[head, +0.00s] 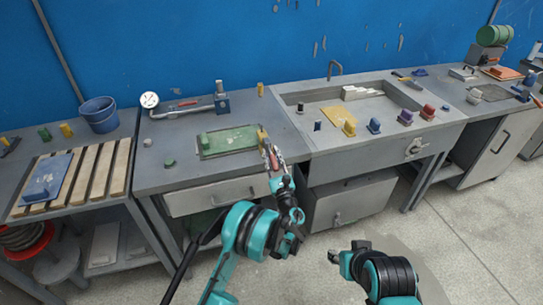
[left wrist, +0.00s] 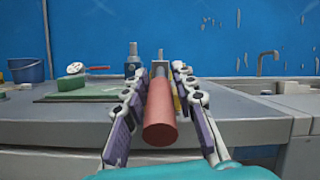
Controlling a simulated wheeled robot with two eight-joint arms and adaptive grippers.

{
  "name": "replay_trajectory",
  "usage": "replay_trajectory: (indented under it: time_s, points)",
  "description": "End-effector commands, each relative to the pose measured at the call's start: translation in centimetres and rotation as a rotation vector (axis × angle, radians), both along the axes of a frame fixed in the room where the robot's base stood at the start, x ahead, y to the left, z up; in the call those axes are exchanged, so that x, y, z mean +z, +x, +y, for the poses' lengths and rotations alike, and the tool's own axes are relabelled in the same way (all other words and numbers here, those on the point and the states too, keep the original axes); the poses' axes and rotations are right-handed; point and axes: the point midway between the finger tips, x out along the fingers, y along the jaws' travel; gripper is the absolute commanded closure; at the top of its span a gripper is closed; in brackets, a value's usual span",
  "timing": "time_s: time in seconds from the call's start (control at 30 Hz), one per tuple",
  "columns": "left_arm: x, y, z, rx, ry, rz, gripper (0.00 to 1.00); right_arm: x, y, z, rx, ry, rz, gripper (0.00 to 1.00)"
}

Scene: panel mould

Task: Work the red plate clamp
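A red cylindrical handle (left wrist: 160,120), apparently the clamp's, points at the camera in the left wrist view, with grey metal behind it. My left gripper (left wrist: 160,80) has one finger on each side of the handle. A thin gap with yellow behind it shows by the right finger, so the fingers look open around it. In the head view my left gripper (head: 272,153) is at the bench's front edge, right of a green plate (head: 229,141); it hides most of the handle. My right gripper (head: 346,254) is low over the floor, away from the bench; its fingers are unclear.
A gauge (head: 149,100) and blue vise-like block (head: 221,104) stand behind the green plate. A yellow block (head: 262,134) is close behind my left gripper. A sunken sink bench (head: 440,124) with coloured knobs is at right. A slatted rack (head: 92,176) is at left.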

Motion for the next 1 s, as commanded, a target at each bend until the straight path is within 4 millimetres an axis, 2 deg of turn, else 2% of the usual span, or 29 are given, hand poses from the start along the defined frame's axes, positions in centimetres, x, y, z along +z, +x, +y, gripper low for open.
replay_trajectory:
  time_s: [0.03,0.07,0.57,0.77,1.0]
  points:
    - [0.0,0.0,0.0,0.0,0.0,0.0,0.93,0.0,0.0,0.0,0.0,0.0,0.0,0.6]
    - [0.0,0.0,0.0,0.0,0.0,0.0,1.0,0.0,0.0,0.0,0.0,0.0,0.0,0.6]
    - [0.2,-0.1,0.0,0.0,-0.007,0.021,1.0,0.3,0.0,0.0,0.0,0.0,0.0,0.6]
    - [0.9,-0.2,-0.2,-0.003,-0.035,0.102,1.0,1.5,0.0,0.0,0.0,0.0,0.0,0.6]
    - [2.2,-0.3,-0.2,-0.003,-0.094,0.284,1.0,3.8,0.0,0.0,0.0,0.0,0.0,0.6]
